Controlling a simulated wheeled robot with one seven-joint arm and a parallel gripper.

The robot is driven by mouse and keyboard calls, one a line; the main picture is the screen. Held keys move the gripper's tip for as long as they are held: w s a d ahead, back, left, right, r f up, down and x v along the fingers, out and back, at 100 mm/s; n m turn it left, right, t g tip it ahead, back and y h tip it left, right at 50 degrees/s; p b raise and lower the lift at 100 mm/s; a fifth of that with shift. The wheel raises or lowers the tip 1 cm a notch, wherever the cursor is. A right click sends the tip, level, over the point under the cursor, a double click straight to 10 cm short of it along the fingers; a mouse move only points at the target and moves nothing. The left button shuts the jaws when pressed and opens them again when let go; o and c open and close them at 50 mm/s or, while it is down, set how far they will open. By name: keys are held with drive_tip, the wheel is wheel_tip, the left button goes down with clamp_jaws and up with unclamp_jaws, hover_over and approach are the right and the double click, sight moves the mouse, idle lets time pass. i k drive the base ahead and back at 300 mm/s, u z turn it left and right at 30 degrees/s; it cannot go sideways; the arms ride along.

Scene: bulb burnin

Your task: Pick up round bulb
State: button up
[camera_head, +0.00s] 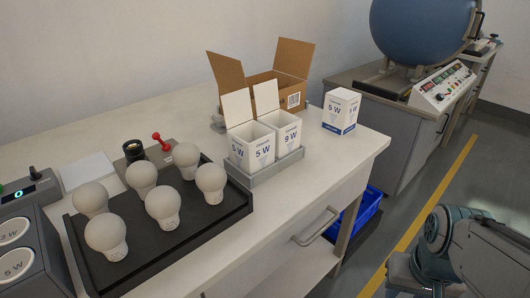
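Several round white bulbs stand on a black tray (225,214) on the bench. They form two rows: a back row with a left bulb (91,198), a middle bulb (141,177) and a right bulb (186,158), and a front row with a left bulb (106,235), a middle bulb (163,206) and a right bulb (211,182). They stand base down, with their lower ends partly hidden. My gripper is not in view; only part of my arm shows at the lower right, away from the bench.
Open white 5 W (239,153) and 9 W (287,139) boxes stand in a grey holder (275,171). Behind are a cardboard box (290,80) and a device with a red lever (160,142). A closed box (341,111) stands right. A drawer handle (315,229) projects from the bench.

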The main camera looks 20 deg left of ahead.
sight(163, 203)
drive_tip(key=z, duration=1.25)
drive_tip(key=k, duration=1.15)
drive_tip(key=u, duration=1.2)
